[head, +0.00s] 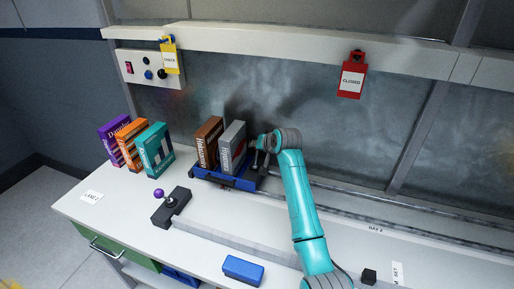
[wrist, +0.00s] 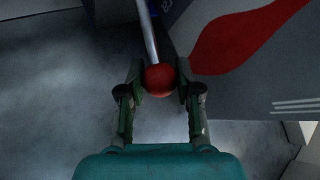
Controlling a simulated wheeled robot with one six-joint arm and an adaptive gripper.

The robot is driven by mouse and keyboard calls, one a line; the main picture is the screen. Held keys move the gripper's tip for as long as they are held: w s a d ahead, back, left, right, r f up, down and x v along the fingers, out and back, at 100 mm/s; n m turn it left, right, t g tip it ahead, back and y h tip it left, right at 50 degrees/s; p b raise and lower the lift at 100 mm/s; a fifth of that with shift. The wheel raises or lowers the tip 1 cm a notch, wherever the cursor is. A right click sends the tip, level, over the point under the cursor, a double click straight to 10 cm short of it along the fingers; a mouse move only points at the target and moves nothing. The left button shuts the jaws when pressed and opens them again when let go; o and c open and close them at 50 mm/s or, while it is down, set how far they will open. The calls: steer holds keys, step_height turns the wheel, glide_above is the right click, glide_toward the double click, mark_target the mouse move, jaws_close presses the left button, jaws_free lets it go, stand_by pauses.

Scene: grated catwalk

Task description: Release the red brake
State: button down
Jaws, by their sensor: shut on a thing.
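A red ball knob (wrist: 160,80) on a thin metal lever (wrist: 149,35) shows in the wrist view, with my gripper's two fingers pressed on either side of it. In the head view my gripper (head: 262,156) is at the right end of a blue tray (head: 247,184), beside a grey box (head: 232,147). The knob cannot be made out there, as the gripper covers it. The lever's base is hidden.
A brown box (head: 208,142) stands in the tray with the grey one. Purple, orange and teal (head: 154,150) boxes stand to the left. A black block (head: 171,207) with a purple knob (head: 158,193) and a blue block (head: 243,269) are nearer. A red tag (head: 351,80) hangs above.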

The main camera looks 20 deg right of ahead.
steer(key=shift+w, duration=0.15)
stand_by(0.4)
steer(key=c, duration=0.8)
jaws_free()
steer(key=v, duration=1.2)
steer(key=shift+w+d+r, duration=0.1)
